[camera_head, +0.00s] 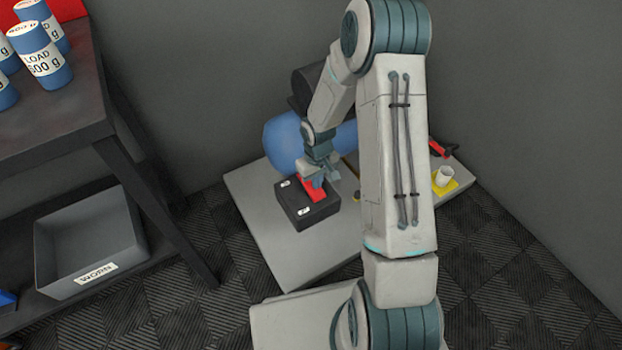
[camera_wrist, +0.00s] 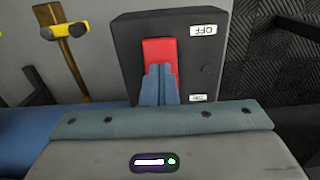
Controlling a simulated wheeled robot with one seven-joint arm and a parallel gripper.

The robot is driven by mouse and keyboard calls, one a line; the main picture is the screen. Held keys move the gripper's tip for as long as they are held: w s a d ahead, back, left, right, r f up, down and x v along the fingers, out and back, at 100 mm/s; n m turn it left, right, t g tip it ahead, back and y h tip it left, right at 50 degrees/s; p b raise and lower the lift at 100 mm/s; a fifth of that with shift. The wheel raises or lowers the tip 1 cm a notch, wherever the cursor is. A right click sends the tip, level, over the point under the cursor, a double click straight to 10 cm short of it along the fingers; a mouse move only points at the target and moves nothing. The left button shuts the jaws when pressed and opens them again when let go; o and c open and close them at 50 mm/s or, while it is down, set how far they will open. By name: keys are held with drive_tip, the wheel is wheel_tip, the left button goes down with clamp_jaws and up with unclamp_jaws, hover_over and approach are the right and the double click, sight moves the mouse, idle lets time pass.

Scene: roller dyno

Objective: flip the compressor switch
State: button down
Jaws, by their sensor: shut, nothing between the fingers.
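The compressor switch is a black box (camera_head: 299,216) with a red rocker (camera_head: 310,190) on a light grey platform, in front of the blue compressor tank (camera_head: 284,141). In the wrist view the red rocker (camera_wrist: 160,50) sits in the black box (camera_wrist: 130,35), with an OFF label (camera_wrist: 204,30) near one end and a second label (camera_wrist: 198,98), too small to read, near the other. My gripper (camera_wrist: 159,70) is shut and empty. Its fingertips are over the red rocker and hide its lower part. I cannot tell whether they touch it.
A white cup on a yellow pad (camera_head: 446,185) and a red-handled tool (camera_head: 441,149) are at the platform's right. A dark shelf table at left holds blue load weights (camera_head: 41,55) and a grey WORN bin (camera_head: 88,240). A brass valve with yellow handle (camera_wrist: 64,30) stands beside the box.

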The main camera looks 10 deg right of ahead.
drive_tip(key=shift+r+p, duration=1.55)
drive_tip(key=shift+r, duration=0.75)
wheel_tip(320, 180, up, 14)
drive_tip(key=p, duration=0.7)
hover_over(317, 192)
drive_tip(key=s, duration=0.1)
drive_tip(key=s+d+r+m+t+h+p, duration=0.1)
drive_tip(key=s+r+p, duration=0.25)
drive_tip(key=r, duration=0.65)
drive_tip(key=s+r+m+p, duration=0.15)
drive_tip(key=r+p, duration=0.35)
drive_tip(key=r, duration=0.5)
drive_tip(key=s+r+p, duration=0.5)
drive_tip(key=r, duration=0.3)
drive_tip(key=s+r+m+t+p, duration=0.1)
drive_tip(key=s+r+p, duration=0.3)
drive_tip(key=r, duration=0.4)
drive_tip(key=s+a+r+y+p, duration=0.1)
drive_tip(key=s+r+p, duration=0.4)
drive_tip(key=r, duration=0.4)
drive_tip(key=shift+s+t+p, duration=0.35)
drive_tip(key=shift+t+p, duration=0.05)
drive_tip(key=shift+p, duration=0.1)
drive_tip(key=shift+r, duration=0.1)
